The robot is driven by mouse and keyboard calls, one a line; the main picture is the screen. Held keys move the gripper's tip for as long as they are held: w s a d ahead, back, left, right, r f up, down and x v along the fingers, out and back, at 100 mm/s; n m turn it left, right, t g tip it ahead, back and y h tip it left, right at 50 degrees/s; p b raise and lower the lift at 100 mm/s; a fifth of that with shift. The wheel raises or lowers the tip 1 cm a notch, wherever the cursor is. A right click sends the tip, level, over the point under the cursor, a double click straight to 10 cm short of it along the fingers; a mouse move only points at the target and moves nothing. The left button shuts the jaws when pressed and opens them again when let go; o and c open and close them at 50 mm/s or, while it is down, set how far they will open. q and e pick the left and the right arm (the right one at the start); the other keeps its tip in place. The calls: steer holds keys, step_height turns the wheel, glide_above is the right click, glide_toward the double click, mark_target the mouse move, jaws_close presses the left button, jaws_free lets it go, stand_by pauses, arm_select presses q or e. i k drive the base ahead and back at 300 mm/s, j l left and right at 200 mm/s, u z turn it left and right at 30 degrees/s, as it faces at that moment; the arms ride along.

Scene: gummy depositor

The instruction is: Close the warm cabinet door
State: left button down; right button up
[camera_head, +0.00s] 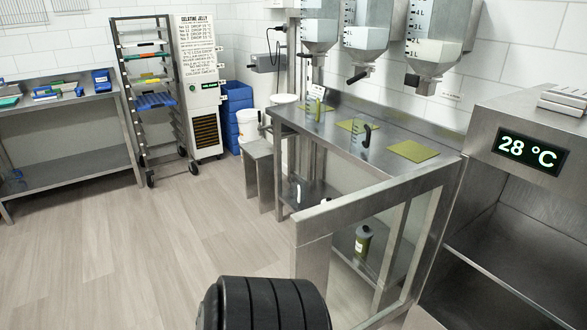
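The warm cabinet (481,125) stands at the right edge, a steel box whose green-lit display (531,151) reads 28 °C. Its front is open and I see into its dark interior. What looks like its door (375,199), a steel frame with a see-through middle, stands swung out to the left from the cabinet's left side. Its free edge (311,268) is nearest the picture's middle, and its lower part runs out of view. Neither gripper's fingers are in view. A black ribbed rounded shape at the bottom centre hides some floor and shows no fingers.
A steel bench (335,135) with green mats stands behind the door, under wall-mounted hoppers (428,50). A bottle (362,242) shows through the door frame. A wheeled rack (140,95), a white unit (197,85) and blue crates (237,108) stand further back. The wooden floor (165,240) at left is clear.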

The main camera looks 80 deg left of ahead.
mark_target(312, 229)
steer(key=k+j, duration=0.15)
steer(key=j, duration=0.3)
steer(key=k+j+u, duration=0.1)
steer(key=j, duration=0.3)
steer(key=k+j, duration=0.15)
steer(key=j, duration=0.3)
steer(key=k+j+u, duration=0.1)
steer(key=j, duration=0.35)
steer(key=i+j+z, duration=0.2)
steer(key=j, duration=0.25)
steer(key=i+j+z, duration=0.15)
steer(key=j, duration=0.35)
steer(key=j+z, duration=0.2)
steer(key=j, duration=0.3)
